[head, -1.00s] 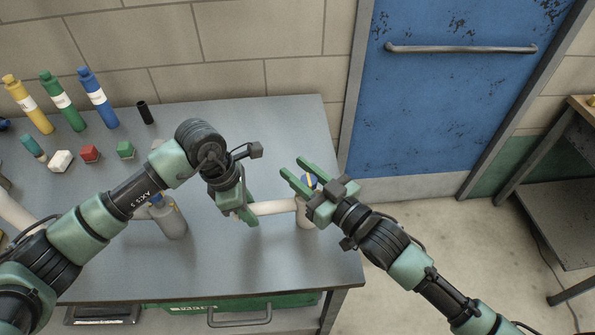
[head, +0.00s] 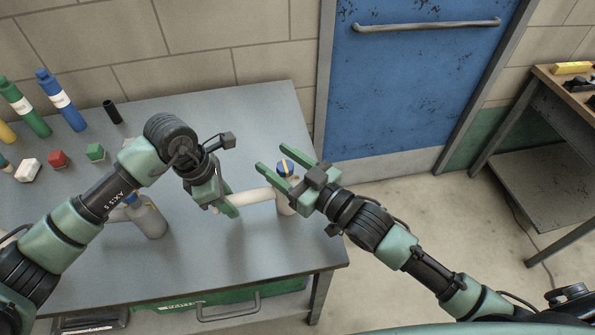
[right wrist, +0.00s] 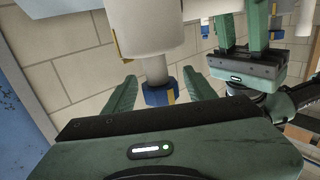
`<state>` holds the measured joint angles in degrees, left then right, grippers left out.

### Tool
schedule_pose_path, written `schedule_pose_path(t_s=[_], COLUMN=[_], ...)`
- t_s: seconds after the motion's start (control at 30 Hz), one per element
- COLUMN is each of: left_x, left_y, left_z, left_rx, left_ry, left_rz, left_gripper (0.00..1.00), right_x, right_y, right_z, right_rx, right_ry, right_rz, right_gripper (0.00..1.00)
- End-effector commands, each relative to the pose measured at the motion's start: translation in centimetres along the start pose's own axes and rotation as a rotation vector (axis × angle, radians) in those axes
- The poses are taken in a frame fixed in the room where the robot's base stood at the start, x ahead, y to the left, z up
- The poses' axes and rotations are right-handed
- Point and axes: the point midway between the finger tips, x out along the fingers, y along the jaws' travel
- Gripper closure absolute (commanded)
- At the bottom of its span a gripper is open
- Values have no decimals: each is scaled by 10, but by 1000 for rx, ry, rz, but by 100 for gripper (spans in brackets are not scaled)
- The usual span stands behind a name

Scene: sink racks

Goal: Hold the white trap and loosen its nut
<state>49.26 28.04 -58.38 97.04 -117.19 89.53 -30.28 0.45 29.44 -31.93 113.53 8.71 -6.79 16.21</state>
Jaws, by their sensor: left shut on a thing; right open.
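The white trap (head: 254,196) is held above the grey table, its pipe running sideways to a thicker upright body at its right end. My left gripper (head: 228,207) is shut on the pipe's left part; it also shows at upper right in the right wrist view. The blue nut with a yellow mark (head: 285,167) sits on the upright end. My right gripper (head: 270,156) is open, with one finger on each side of the nut. In the right wrist view the nut (right wrist: 157,95) lies between the green fingers, with gaps on both sides.
Coloured bottles (head: 62,102), small blocks (head: 58,158) and a black cylinder (head: 112,111) are at the back left. The table's right edge is close to the trap; a blue door (head: 420,80) is behind.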

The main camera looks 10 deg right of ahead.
Motion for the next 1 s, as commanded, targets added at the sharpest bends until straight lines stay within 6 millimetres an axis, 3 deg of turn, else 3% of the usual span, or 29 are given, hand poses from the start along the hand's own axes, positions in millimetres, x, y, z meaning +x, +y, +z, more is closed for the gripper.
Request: schedule_pose_path(t_s=[0.3, 0.5, 0.7, 0.97, 1.0], left_x=[-1, -1, -1, -1, -1], left_y=[1, 1, 1, 1, 1], left_z=[1, 1, 1, 1, 0], left_rx=[0, 0, 0, 0, 0], left_ry=[-2, -2, -2, -2, -2], left_rz=[2, 2, 2, 2, 2], left_gripper=[100, 100, 100, 100, 63], right_x=[-67, -96, -107, -108, -108], right_y=[0, 0, 0, 0, 0], right_z=[2, 1, 0, 0, 0], right_rx=[1, 2, 1, 0, 0], right_ry=[-6, -3, -1, 0, 0], right_rz=[0, 1, 0, 0, 0], right_gripper=[44, 44, 44, 44, 44])
